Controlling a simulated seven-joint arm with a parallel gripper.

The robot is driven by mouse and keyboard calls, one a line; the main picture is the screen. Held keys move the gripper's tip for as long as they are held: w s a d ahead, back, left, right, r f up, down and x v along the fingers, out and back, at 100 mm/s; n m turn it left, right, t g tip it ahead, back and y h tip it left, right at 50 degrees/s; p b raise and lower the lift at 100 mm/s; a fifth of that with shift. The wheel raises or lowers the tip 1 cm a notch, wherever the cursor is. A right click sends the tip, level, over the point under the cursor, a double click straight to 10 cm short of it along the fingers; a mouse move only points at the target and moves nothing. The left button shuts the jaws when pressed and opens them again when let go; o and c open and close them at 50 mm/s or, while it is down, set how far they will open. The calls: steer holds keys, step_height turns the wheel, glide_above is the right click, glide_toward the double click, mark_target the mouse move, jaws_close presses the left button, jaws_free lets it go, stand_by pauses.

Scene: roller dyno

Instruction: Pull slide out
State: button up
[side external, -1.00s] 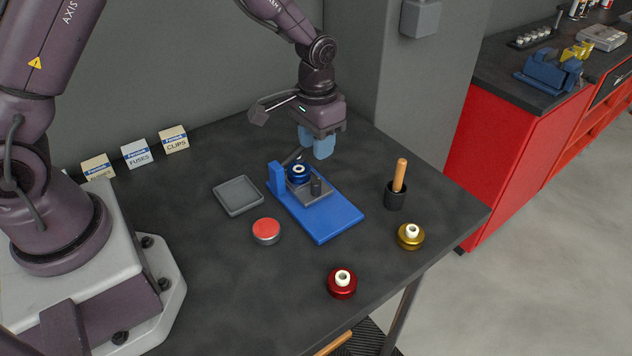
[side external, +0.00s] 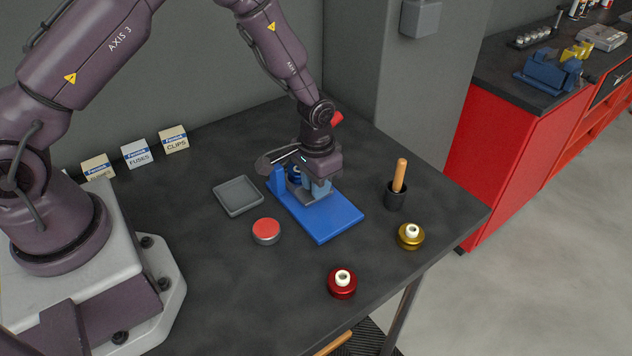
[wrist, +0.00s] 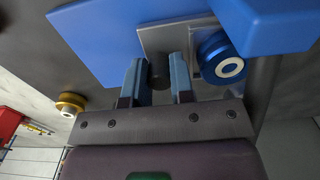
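The blue fixture (side external: 335,220) lies on the dark table, with a grey slide plate (side external: 307,197) on it; the plate also shows in the wrist view (wrist: 165,38). A dark upright knob (wrist: 159,74) stands on the slide. My gripper (wrist: 160,80) points down over the slide, its two blue fingers apart, one on each side of the knob. I cannot make out firm contact with the knob. In the side view my gripper (side external: 318,187) hides the knob. A blue ring part with a white centre (wrist: 222,62) sits beside the right finger in the wrist view.
A grey tray (side external: 238,195) and a red-topped button (side external: 266,231) are left of the fixture. A black cup with a wooden handle (side external: 396,194), a gold part (side external: 410,237) and a red part (side external: 342,283) are to the right and front.

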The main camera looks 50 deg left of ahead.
jaws_close()
steer(key=d, duration=1.1)
steer(key=shift+d, duration=0.35)
steer(key=shift+o, duration=1.5)
jaws_free()
step_height(320, 180, up, 13)
steer(key=shift+a, duration=0.1)
